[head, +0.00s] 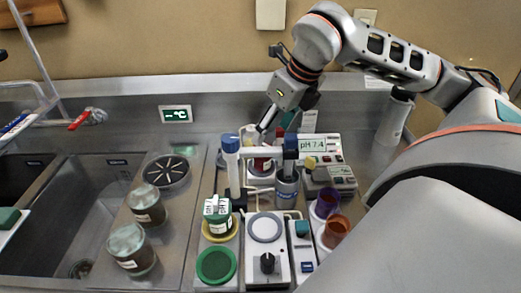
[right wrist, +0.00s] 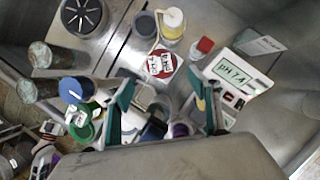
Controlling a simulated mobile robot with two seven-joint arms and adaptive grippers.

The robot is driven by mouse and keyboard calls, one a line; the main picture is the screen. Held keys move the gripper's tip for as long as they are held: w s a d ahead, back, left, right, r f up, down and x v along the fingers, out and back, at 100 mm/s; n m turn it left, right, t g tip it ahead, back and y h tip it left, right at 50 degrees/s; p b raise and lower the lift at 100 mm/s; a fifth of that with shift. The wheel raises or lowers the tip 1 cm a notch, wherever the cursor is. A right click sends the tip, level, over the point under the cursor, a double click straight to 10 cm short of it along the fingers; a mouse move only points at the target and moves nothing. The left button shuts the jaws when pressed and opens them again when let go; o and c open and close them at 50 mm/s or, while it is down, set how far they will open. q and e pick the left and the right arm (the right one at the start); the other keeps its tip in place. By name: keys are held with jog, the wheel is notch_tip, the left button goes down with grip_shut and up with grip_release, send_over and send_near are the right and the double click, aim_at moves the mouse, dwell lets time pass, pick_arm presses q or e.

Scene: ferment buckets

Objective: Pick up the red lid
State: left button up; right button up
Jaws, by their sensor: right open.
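A red lid with white labels (right wrist: 160,63) shows in the right wrist view, ahead of my fingertips and between their lines. In the head view a red patch, likely this lid (head: 262,163), shows behind the white crossbar, partly hidden. My right gripper (head: 278,122) is above and behind the crossbar, pointing down. In the right wrist view its two teal-padded fingers (right wrist: 163,98) are spread wide with nothing held between them. The lid is apart from the fingers. My left gripper is not in view.
A blue-topped post (head: 231,145) and crossbar stand in front. A pH meter (head: 312,144) is right of the lid. A yellow-capped bottle (right wrist: 172,20) and a red-capped bottle (right wrist: 203,46) stand nearby. A green lid (head: 217,265) is at the front. Brown jars (head: 146,205) stand left.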

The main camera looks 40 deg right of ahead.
aim_at(264, 144)
jog(key=x, duration=0.7)
jog(key=shift+w+d, duration=0.15)
jog(key=shift+w, duration=0.05)
jog(key=shift+r, duration=0.1)
jog(key=shift+c, duration=0.4)
jog(key=c, duration=0.7)
